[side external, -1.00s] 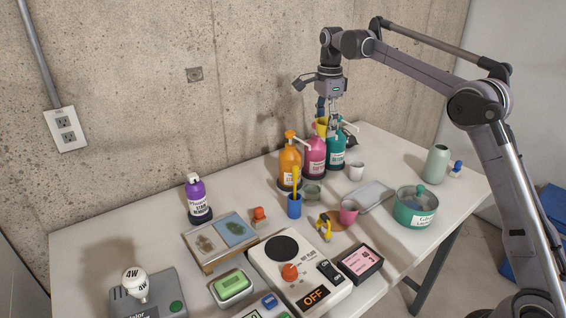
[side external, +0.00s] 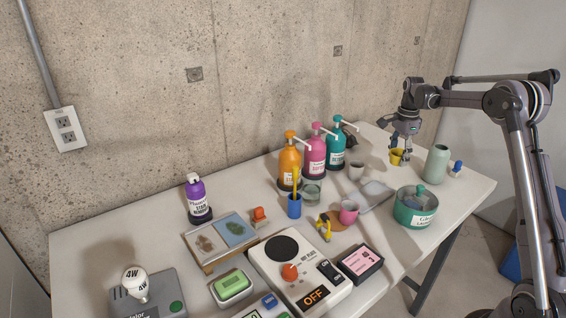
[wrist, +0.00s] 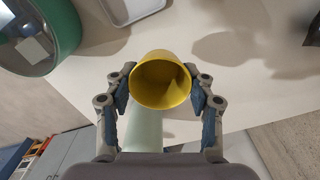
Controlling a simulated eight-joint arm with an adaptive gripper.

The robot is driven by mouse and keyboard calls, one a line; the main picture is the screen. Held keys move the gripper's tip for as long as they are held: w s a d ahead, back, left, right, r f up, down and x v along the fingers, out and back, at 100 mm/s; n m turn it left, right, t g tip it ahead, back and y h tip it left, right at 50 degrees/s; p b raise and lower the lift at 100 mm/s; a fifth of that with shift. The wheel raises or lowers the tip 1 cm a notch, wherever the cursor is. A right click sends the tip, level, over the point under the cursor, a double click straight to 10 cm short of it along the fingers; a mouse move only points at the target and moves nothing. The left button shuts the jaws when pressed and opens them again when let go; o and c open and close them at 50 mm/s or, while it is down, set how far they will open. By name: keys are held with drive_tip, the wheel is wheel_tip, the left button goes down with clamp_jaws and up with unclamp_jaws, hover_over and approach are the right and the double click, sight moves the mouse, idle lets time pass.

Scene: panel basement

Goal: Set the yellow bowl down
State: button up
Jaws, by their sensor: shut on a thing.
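The yellow bowl (side external: 396,157) is small and cup-like. It hangs below my gripper (side external: 402,148) near the back right of the table, above the surface. In the wrist view the bowl (wrist: 161,82) sits upright between the two fingers of my gripper (wrist: 161,88), its open mouth toward the camera and empty inside. The fingers are shut on its sides. The table (side external: 118,222) is white. Its surface under the bowl is partly hidden in the side view.
A pale green bottle (side external: 437,163) stands close to the right of the bowl. Pump bottles (side external: 313,155) stand along the wall.

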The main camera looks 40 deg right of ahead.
sight(392, 181)
drive_tip(key=shift+f, duration=3.45)
drive_tip(key=shift+f, duration=0.15)
drive_tip(key=o, duration=1.2)
